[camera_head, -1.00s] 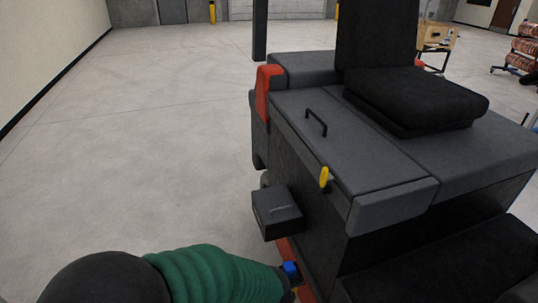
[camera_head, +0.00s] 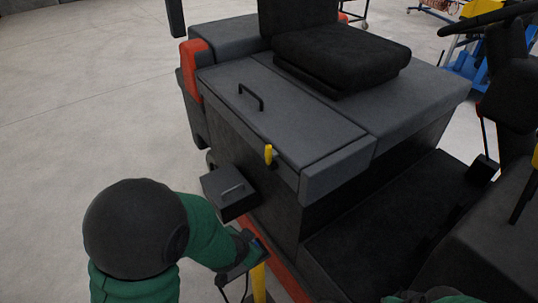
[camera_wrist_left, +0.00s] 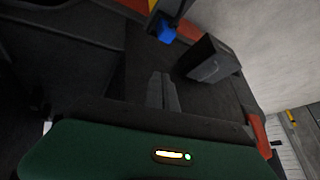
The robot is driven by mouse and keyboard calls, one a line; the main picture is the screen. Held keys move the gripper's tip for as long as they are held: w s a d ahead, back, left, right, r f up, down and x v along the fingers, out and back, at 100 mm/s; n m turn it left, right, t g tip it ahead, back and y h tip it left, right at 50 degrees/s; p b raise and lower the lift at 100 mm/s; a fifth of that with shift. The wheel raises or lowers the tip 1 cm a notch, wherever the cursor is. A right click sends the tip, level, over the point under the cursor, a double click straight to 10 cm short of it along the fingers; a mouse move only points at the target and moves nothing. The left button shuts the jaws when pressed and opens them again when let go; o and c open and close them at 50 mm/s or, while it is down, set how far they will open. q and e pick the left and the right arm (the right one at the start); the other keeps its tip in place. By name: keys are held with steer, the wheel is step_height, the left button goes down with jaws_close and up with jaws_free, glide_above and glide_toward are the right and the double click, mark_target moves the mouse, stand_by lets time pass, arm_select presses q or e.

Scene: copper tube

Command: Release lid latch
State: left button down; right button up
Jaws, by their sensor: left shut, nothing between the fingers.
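The lid latch is a small yellow tab (camera_head: 268,154) on the side edge of the grey lid (camera_head: 300,118) of a dark vehicle. The lid lies flat and looks closed, with a black bar handle (camera_head: 251,97) on top. My left arm comes in from the lower left in the head view, with its wrist low beside the vehicle, below the latch and apart from it. My left gripper (camera_wrist_left: 163,90) is shut and empty in the wrist view, its two fingers together against a dark background. The latch is not clear in the wrist view. My right gripper is not in view.
A black seat (camera_head: 340,55) stands behind the lid. Open floor (camera_head: 90,130) lies to the left.

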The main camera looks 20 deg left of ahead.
mark_target(268, 154)
arm_select(q)
steer(key=w+a+r+m+t+p, duration=0.2)
steer(key=w+r+m+t+p, duration=0.2)
steer(key=w+r+m+t, duration=0.15)
steer(key=w+d+r+m+t+h+p, duration=0.1)
steer(key=d+r+m+t+h+p, duration=0.25)
steer(key=r+m, duration=0.5)
steer(key=w+a+f+t+y+p, duration=0.1)
steer(key=w+p, duration=0.3)
steer(key=w, duration=0.9)
steer(key=shift+a+m+t+y, duration=0.3)
steer(key=shift+a+t+y, duration=0.1)
steer(key=shift+a, duration=0.1)
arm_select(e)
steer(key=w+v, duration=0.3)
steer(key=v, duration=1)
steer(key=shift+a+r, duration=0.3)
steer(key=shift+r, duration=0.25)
arm_select(q)
steer(key=shift+w+d, duration=0.1)
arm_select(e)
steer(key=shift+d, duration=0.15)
